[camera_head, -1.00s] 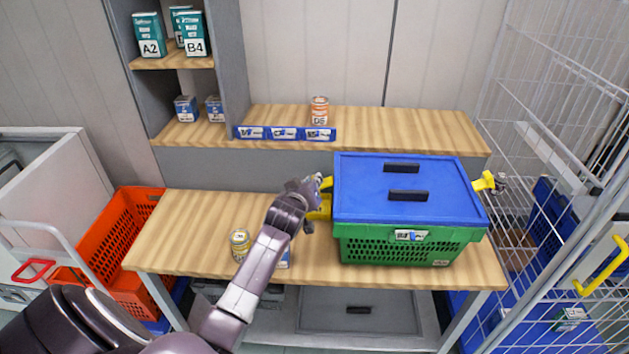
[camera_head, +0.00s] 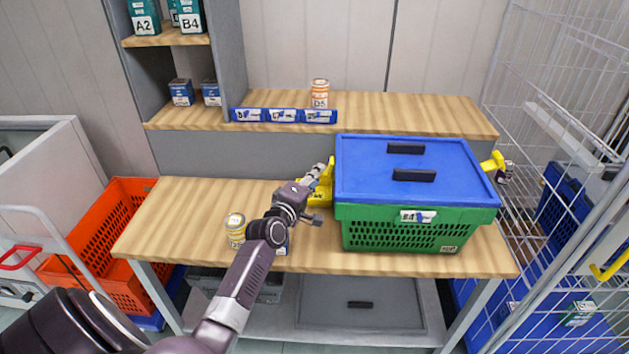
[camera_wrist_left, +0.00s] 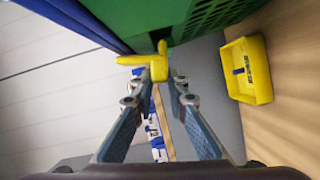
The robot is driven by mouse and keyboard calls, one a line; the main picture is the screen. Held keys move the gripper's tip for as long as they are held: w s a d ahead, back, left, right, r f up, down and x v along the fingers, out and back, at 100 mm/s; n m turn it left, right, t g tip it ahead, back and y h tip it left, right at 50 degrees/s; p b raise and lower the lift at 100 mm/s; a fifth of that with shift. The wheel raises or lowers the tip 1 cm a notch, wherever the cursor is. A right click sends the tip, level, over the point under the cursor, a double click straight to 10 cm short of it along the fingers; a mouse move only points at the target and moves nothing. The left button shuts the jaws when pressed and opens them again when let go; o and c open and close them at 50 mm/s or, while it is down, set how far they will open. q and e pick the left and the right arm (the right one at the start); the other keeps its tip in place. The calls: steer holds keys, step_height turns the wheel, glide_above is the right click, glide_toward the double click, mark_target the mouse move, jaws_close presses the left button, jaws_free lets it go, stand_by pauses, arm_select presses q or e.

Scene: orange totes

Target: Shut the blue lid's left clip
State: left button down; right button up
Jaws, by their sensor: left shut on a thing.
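The blue lid (camera_head: 375,180) lies on the green crate (camera_head: 400,237) on the wooden workbench. Its yellow left clip (camera_head: 331,170) is on the lid's left side, partly hidden by my left gripper (camera_head: 324,180). In the left wrist view, the clip (camera_wrist_left: 158,62) is between the fingertips of my left gripper (camera_wrist_left: 157,76), which is shut on it. The clip sticks out from the crate's side there. The yellow right clip (camera_head: 492,161) stands out from the lid's right edge. My right gripper is not in view.
A yellow bin (camera_wrist_left: 245,75) stands on the bench beside the crate, close to my left gripper. A wire cage (camera_head: 560,110) stands on the right, and an orange tote (camera_head: 125,225) on the left.

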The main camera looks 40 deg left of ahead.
arm_select(q)
steer(key=shift+w+d+f+n+t+b, duration=0.2)
steer(key=shift+d+f+n+t+b, duration=0.25)
steer(key=shift+n+b, duration=0.7)
steer(key=c, duration=1.9)
jaws_free()
steer(key=s, duration=0.4)
steer(key=s+d, duration=0.1)
steer(key=s, duration=0.7)
steer(key=shift+d, duration=0.4)
steer(key=shift+w, duration=0.1)
